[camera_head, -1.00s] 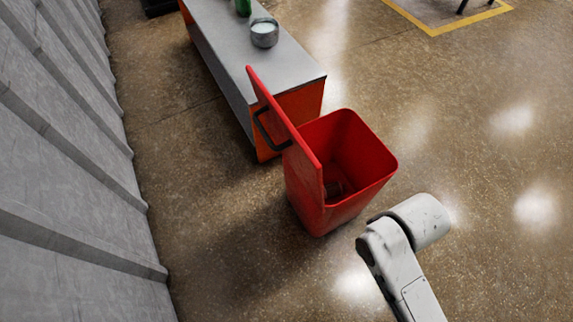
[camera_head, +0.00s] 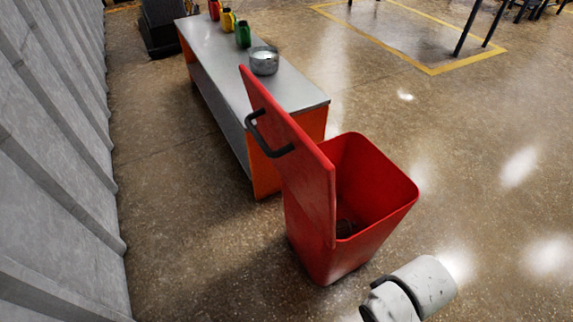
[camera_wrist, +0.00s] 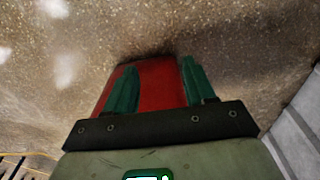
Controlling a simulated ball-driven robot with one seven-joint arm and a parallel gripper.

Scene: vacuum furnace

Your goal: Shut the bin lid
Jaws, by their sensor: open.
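The red bin (camera_head: 360,205) stands on the floor in the head view. Its lid (camera_head: 290,150) is open, standing up steeply along the bin's left side, with a black handle (camera_head: 262,138) on its outer face. In the wrist view my gripper (camera_wrist: 160,86) has two green fingers set apart, with nothing seen held. A red surface, likely the bin (camera_wrist: 150,92), shows beyond and between the fingers. I cannot tell the distance or whether they touch. The gripper itself is not seen in the head view.
A grey-topped orange bench (camera_head: 290,85) stands close behind the bin, bearing a metal pot (camera_head: 264,61) and a green container (camera_head: 243,35). A ribbed grey wall (camera_head: 50,160) runs along the left. The floor (camera_head: 480,210) to the right is clear.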

